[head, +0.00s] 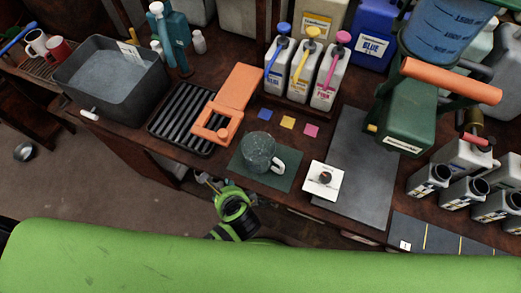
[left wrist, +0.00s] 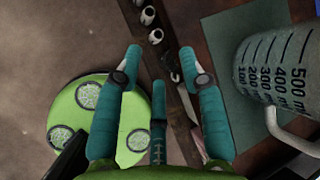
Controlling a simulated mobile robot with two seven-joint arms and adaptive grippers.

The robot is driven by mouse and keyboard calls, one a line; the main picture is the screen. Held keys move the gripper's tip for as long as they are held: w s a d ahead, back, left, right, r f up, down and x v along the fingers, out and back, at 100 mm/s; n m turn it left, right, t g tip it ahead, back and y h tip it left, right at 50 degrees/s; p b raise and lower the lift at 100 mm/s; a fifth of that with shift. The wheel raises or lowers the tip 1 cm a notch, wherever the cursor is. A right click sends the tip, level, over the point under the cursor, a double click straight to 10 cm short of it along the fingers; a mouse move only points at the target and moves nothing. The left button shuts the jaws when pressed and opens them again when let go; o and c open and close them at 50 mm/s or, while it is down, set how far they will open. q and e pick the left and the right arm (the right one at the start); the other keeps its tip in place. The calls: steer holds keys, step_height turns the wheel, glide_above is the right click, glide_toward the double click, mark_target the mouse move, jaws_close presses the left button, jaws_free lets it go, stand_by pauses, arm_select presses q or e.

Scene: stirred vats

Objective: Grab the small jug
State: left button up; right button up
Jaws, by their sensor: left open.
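The small jug (head: 258,150) is a clear, speckled measuring jug with a pale handle. It stands on a dark green mat (head: 284,182) near the table's front edge, with its handle toward the lower right in the head view. In the left wrist view the jug (left wrist: 272,62) shows millilitre marks at the right side. My left gripper (head: 212,184) is in front of the table edge, left of and nearer than the jug, and apart from it. Its teal fingers (left wrist: 161,52) are spread with nothing between them. My right gripper is not in view.
A white dial box (head: 323,181) sits right of the mat. Colour bottles (head: 303,73) stand behind.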

arm_select(q)
steer(key=w+d+r+m+t, duration=0.4)
steer(key=d+r+m+t, duration=0.2)
steer(key=r+m, duration=0.45)
steer(key=shift+m, duration=0.65)
steer(key=x, duration=0.2)
steer(key=p+x, duration=0.1)
steer(key=x, duration=0.1)
steer(key=f+x, duration=0.1)
steer(key=x, duration=0.2)
steer(key=shift+s+d+f+p, duration=0.1)
steer(key=shift+s+d+p, duration=0.15)
steer(key=shift+p, duration=0.05)
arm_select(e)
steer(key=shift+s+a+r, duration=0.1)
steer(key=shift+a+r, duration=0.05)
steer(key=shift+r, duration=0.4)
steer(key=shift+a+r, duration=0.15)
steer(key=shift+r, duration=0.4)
arm_select(q)
steer(key=shift+c, duration=0.4)
steer(key=shift+s, duration=0.1)
jaws_close()
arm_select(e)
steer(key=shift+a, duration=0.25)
